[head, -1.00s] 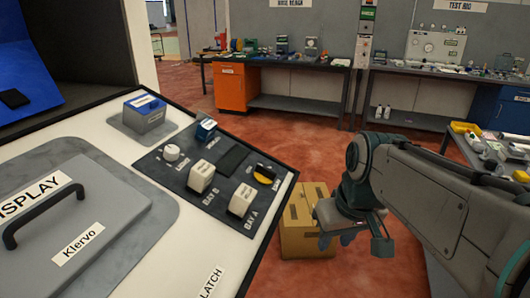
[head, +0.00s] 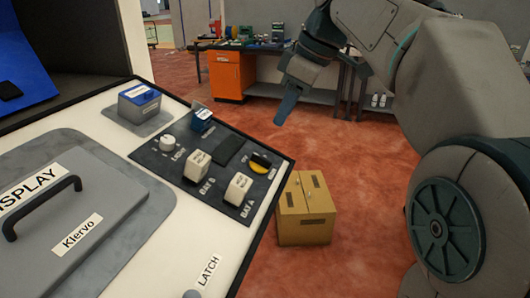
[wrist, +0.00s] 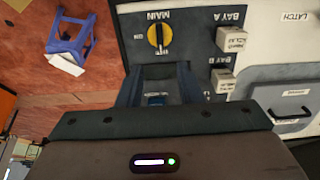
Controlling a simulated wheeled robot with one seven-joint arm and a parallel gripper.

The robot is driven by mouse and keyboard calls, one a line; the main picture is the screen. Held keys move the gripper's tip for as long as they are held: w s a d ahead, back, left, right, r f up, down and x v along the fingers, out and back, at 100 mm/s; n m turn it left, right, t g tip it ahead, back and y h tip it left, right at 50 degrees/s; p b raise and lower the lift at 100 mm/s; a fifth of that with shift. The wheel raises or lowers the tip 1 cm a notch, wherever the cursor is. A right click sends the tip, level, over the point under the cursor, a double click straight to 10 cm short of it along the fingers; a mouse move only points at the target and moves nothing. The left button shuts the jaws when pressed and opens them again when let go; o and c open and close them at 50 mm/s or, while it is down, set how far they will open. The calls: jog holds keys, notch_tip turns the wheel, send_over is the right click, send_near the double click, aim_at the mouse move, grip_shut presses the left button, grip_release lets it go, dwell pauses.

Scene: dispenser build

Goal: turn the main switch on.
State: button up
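The main switch (head: 260,163) is a yellow disc with a black bar handle, at the right end of the dark switch panel (head: 178,160). In the wrist view the main switch (wrist: 159,38) lies just beyond my fingertips, with its black bar running up and down the picture. The MAIN label is above it. My gripper (wrist: 158,72) is open, with its two dark blue fingers apart and nothing held between them. In the head view my gripper (head: 282,115) hangs above and to the right of the panel, apart from the switch.
White rocker blocks for BAY A (head: 238,188) and BAY B (head: 196,165) sit near the switch. A small knob (head: 167,144) and a blue switch (head: 203,118) are farther along the panel. A cardboard box (head: 306,222) stands on the floor beside the console.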

aim_at(262, 157)
jog(key=x, duration=1.1)
jog(key=shift+a+f+b, duration=0.1)
jog(key=shift+f+b, duration=0.2)
jog(key=shift+f, duration=0.05)
jog(key=shift+c, duration=0.3)
grip_shut()
